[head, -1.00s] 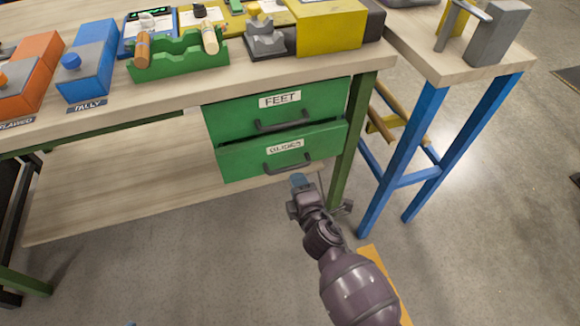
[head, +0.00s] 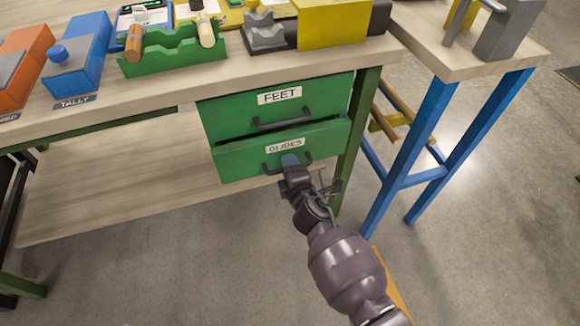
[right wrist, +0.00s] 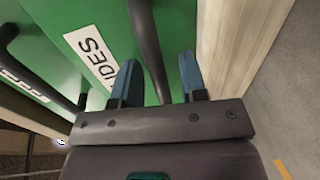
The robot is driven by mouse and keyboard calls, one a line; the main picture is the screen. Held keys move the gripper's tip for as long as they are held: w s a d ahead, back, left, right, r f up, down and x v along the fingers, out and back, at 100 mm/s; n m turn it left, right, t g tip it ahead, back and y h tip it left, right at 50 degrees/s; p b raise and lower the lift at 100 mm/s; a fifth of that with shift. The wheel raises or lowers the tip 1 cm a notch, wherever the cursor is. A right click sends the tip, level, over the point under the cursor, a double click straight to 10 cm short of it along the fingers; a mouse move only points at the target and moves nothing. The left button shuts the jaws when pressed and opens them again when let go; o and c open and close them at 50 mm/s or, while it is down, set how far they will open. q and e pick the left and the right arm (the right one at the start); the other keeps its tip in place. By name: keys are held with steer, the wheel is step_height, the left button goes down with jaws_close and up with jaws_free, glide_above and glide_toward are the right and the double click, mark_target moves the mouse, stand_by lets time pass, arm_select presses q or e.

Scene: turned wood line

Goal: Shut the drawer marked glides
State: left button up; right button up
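The green drawer marked glides (head: 235,161) is the lower of two under the bench. Its front stands a little forward of the upper drawer, with a dark gap along its top edge. Its dark bar handle (head: 272,168) is partly hidden by my right gripper (head: 290,161). In the right wrist view, the blue fingers of my right gripper (right wrist: 158,72) are apart, and the handle (right wrist: 146,40) runs between them. I cannot tell whether either finger touches it. The label (right wrist: 92,58) shows beside the left finger. My left gripper is not in view.
The drawer marked feet (head: 225,117) sits above and looks closed. A green bench leg (head: 358,140) stands right of the drawers, then a blue-legged table (head: 405,150). A green rack (head: 172,62) and several boxes stand on the bench.

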jaws_close()
